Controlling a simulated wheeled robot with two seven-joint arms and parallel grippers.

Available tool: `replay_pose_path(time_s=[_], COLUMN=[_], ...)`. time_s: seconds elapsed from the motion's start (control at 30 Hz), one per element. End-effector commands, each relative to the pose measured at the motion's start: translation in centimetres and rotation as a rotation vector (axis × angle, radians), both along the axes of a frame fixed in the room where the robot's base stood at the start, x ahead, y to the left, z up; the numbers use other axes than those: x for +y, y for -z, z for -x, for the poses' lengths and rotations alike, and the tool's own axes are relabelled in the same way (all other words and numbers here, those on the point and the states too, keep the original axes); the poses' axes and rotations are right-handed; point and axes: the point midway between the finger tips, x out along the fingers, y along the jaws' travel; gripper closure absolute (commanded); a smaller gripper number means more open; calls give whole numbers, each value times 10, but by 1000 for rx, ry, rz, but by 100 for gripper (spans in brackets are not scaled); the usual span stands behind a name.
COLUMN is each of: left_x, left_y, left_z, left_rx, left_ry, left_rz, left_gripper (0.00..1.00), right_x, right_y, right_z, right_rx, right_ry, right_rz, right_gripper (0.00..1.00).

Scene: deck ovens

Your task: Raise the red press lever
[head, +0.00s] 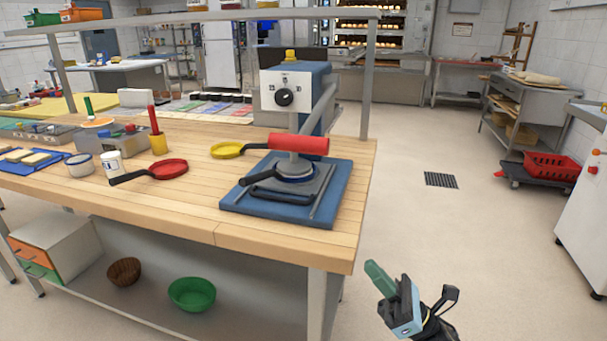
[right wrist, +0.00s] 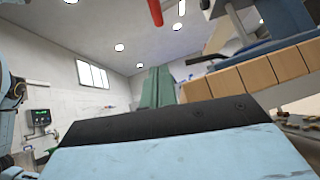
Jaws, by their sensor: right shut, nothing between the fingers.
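The red press lever (head: 300,143) is a thick red grip on a grey arm of the blue press (head: 310,100), at the right end of the wooden table. The grip lies roughly level, low over the round press plate (head: 294,171). My right gripper (head: 374,270) is shut and empty, off the table's right front corner, below and to the right of the lever and well apart from it. In the right wrist view its green fingers (right wrist: 157,87) are together, with a red bar end (right wrist: 155,12) above them. My left gripper is not in view.
A red pan (head: 169,169) and a yellow pan (head: 228,150) lie left of the press on the wooden table (head: 180,210). A shelf post (head: 369,80) stands behind the press at right. The floor right of the table is clear near me.

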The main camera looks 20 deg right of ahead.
Motion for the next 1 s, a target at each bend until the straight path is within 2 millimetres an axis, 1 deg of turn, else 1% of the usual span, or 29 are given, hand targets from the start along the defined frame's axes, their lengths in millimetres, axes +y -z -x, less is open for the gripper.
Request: replay_pose_path(time_s=[0.27, 0.43, 0.57, 1.0], left_x=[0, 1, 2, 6], left_y=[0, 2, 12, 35], left_z=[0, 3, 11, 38], left_rx=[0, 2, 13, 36], left_ry=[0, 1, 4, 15], left_rz=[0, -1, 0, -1], left_gripper=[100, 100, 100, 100], right_x=[0, 7, 19, 70], right_y=[0, -10, -27, -95], right_z=[0, -7, -18, -65], right_rx=[2, 2, -1, 1], right_ry=[0, -2, -2, -2], right_rz=[-2, -3, -5, -6], right_gripper=[100, 100, 100, 100])
